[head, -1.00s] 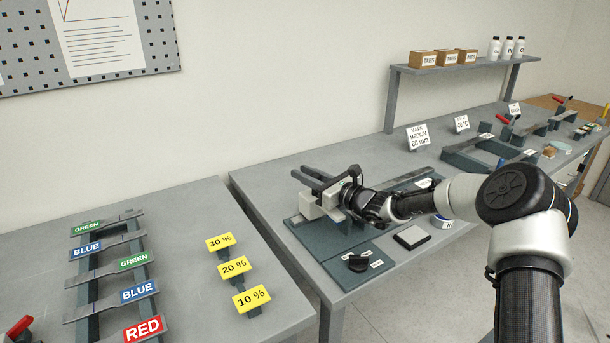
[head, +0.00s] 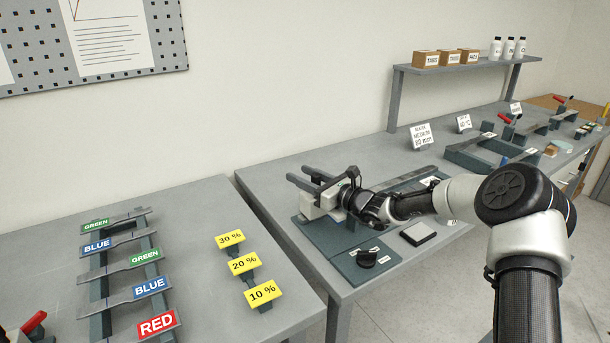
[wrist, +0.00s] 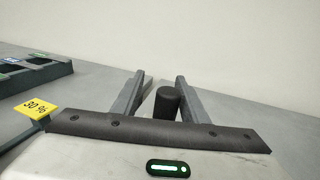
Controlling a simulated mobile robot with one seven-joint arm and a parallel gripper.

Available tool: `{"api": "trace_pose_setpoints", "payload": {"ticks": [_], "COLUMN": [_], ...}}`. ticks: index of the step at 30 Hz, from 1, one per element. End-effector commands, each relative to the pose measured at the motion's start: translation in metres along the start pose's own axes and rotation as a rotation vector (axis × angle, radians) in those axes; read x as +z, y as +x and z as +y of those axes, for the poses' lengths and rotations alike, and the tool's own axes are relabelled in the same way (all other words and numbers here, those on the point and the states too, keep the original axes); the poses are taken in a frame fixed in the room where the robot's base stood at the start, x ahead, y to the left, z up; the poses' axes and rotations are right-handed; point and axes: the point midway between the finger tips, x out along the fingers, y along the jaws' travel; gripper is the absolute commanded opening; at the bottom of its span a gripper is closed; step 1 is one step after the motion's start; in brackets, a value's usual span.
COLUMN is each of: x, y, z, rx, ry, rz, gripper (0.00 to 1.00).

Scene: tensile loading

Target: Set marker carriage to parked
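My gripper (head: 306,180) has a pale body and two long grey fingers that stand apart and point toward the back left. I cannot tell for sure that this cylinder belongs to the marker carriage. My gripper is over the dark base plate (head: 322,238) on the right table. No parked mark is readable, and my gripper and wrist hide part of the plate.
A black knob (head: 366,258) with small labels sits at the plate's front. A dark flat block (head: 418,234) lies to its right. The left table holds a rack of colour-labelled strips (head: 150,288) and yellow percent tags (head: 244,263). Grey frames (head: 490,150) stand further right.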

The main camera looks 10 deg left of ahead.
Motion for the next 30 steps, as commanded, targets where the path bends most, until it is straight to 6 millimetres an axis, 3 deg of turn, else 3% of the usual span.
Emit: {"api": "trace_pose_setpoints", "payload": {"ticks": [7, 11, 30], "x": [0.002, 0.003, 0.002], "y": [-0.002, -0.013, -0.154], "z": [-0.003, -0.003, -0.002], "rx": [-0.004, -0.005, -0.005], "ry": [-0.002, -0.003, -0.002], "rz": [-0.002, -0.002, -0.001], "gripper": [0.4, 0.4, 0.4]}}
